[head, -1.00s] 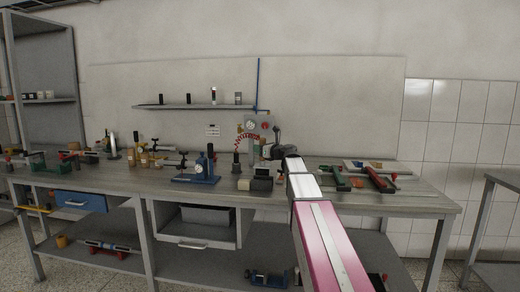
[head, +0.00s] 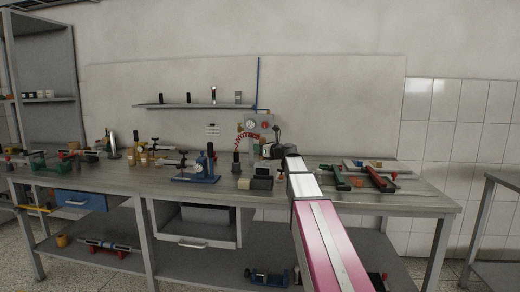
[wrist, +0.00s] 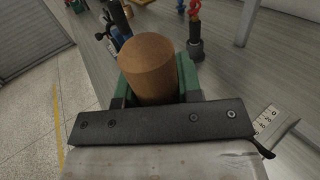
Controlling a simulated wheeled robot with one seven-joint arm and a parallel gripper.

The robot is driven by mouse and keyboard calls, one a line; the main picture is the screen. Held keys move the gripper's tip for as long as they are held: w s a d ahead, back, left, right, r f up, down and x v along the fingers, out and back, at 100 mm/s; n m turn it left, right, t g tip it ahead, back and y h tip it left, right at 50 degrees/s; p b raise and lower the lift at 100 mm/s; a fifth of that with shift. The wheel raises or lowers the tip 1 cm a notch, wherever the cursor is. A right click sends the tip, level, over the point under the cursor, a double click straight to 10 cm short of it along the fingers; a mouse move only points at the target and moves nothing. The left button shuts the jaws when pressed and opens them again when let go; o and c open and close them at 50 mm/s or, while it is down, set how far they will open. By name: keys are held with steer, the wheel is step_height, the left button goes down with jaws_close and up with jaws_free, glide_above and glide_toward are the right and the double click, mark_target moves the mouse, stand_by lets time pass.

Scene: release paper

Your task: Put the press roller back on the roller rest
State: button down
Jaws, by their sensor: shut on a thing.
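My gripper (wrist: 160,82) shows in the wrist view with its green fingers on both sides of a brown, rounded wooden cylinder. It is shut on this cylinder, which looks like the handle of the press roller (wrist: 148,58). The rest of the roller is hidden below the handle and the gripper's dark bar. In the head view my gripper (head: 270,151) is a small dark shape at the arm's far end, above the bench; what it holds cannot be made out there. I cannot tell which thing is the roller rest.
The bench (head: 420,200) carries a blue-based gauge stand (head: 197,177), a grey unit with a dial (head: 256,128), a dark block (head: 262,181), and green (head: 341,180) and red (head: 378,180) bars at right. Bare bench shows at the right end.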

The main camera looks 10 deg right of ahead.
mark_target(260, 164)
steer(key=shift+f, duration=2.75)
steer(key=c, duration=0.7)
jaws_free()
steer(key=v, duration=1)
steer(key=shift+s+d, duration=0.25)
steer(key=shift+s, duration=0.05)
